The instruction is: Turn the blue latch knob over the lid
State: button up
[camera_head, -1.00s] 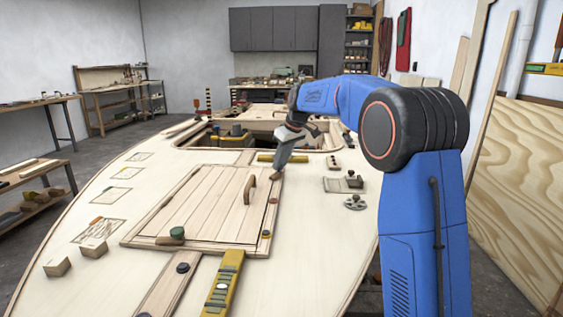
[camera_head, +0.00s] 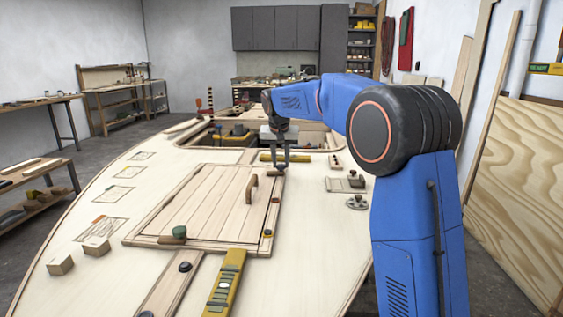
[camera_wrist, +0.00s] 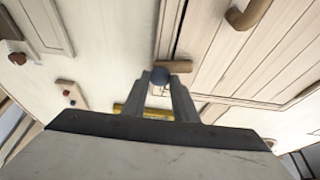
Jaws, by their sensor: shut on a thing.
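The pale planked lid (camera_head: 190,195) lies on the hull deck with a curved wooden handle (camera_head: 252,187); the handle also shows in the wrist view (camera_wrist: 245,15). My gripper (camera_head: 281,170) points down at the lid's far right corner. In the wrist view my gripper (camera_wrist: 165,78) is shut on the round blue-grey latch knob (camera_wrist: 160,76), which sits between the fingertips. The knob's wooden tab (camera_wrist: 178,66) points right, by the lid's edge seam; exactly how much covers the lid I cannot tell.
A green knob (camera_head: 179,231) with a brown tab sits at the lid's near left. An open hatch (camera_head: 235,138) lies beyond. A small metal piece (camera_head: 356,202) is at right.

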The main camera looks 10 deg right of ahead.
jog(key=shift+a+m+g+h, duration=0.1)
jog(key=shift+m+g+h, duration=0.25)
jog(key=shift+m, duration=0.85)
jog(key=o, duration=1.1)
jog(key=shift+c, duration=0.2)
jog(key=v, duration=1.7)
jog(key=shift+a, duration=0.25)
jog(key=shift+s+r, duration=0.1)
jog(key=shift+s, duration=0.05)
